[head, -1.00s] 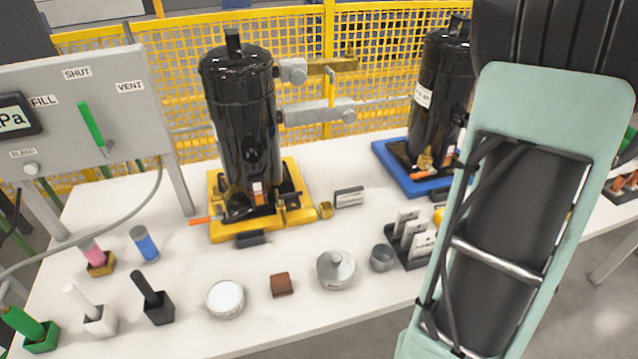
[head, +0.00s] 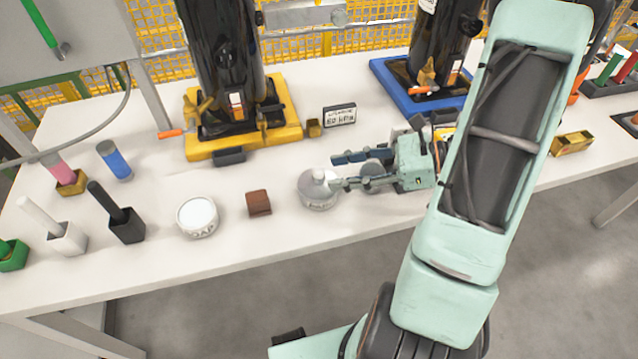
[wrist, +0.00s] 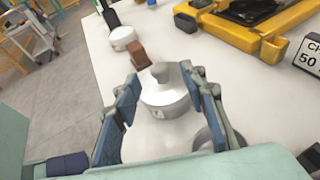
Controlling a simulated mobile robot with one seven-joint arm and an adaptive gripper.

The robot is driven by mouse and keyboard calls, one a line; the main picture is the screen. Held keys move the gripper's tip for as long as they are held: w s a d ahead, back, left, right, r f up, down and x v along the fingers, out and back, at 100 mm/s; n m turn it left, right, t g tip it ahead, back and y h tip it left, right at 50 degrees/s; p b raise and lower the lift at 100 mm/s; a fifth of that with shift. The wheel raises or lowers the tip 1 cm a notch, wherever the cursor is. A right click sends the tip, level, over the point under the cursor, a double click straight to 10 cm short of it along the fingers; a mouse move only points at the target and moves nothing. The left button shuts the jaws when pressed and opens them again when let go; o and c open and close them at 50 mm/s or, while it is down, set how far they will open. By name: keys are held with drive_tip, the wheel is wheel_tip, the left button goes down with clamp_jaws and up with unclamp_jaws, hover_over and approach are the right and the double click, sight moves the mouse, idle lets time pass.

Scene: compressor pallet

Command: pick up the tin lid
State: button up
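In the wrist view the lid (wrist: 163,92) lies straight ahead, between the two fingers. My gripper (head: 335,170) comes in low from the right, fingers pointing left, with its tips at the lid's right side. It is open and empty; the fingers (wrist: 161,80) stand spread with the knob between their tips. Whether a finger touches the lid cannot be told.
A brown block (head: 258,203) and a tin with a white top (head: 197,216) stand left of the lid. A grey cup (head: 374,178) is partly hidden by my gripper. A yellow compressor base (head: 215,147) and a small sign (head: 340,116) are behind. The table's front edge is close.

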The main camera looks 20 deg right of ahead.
sight(319, 174)
drive_tip(key=b+x, duration=0.1)
drive_tip(key=x, duration=0.4)
drive_tip(key=shift+w+a+f, duration=0.1)
drive_tip(key=shift+a+f, duration=0.05)
drive_tip(key=shift+a, duration=0.1)
drive_tip(key=shift+c, duration=0.4)
clamp_jaws()
